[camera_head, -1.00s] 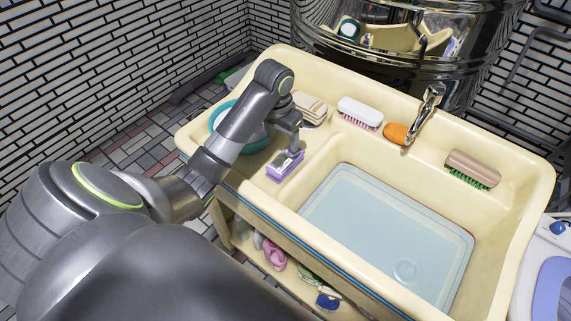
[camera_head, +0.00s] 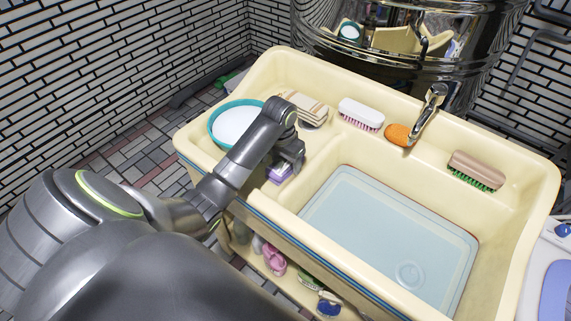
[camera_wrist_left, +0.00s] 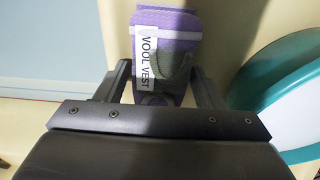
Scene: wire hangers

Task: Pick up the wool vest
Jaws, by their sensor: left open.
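The wool vest is a small folded purple bundle (camera_head: 281,173) with a grey part, on the left ledge of the cream sink. In the left wrist view it (camera_wrist_left: 168,22) carries a white label that reads as "WOOL VEST". My left gripper (camera_head: 290,150) is right above it and hides part of it in the head view. In the left wrist view the open fingers (camera_wrist_left: 160,72) stand on either side of the bundle's near end. I cannot tell whether they touch it. My right gripper is not in view.
A teal-rimmed basin (camera_head: 212,121) stands just left of the vest. Folded striped cloth (camera_head: 303,106), a white brush (camera_head: 361,114), an orange soap or sponge (camera_head: 397,135) and a brown brush (camera_head: 476,170) line the back ledge. The sink's blue-bottomed bowl (camera_head: 390,235) is empty.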

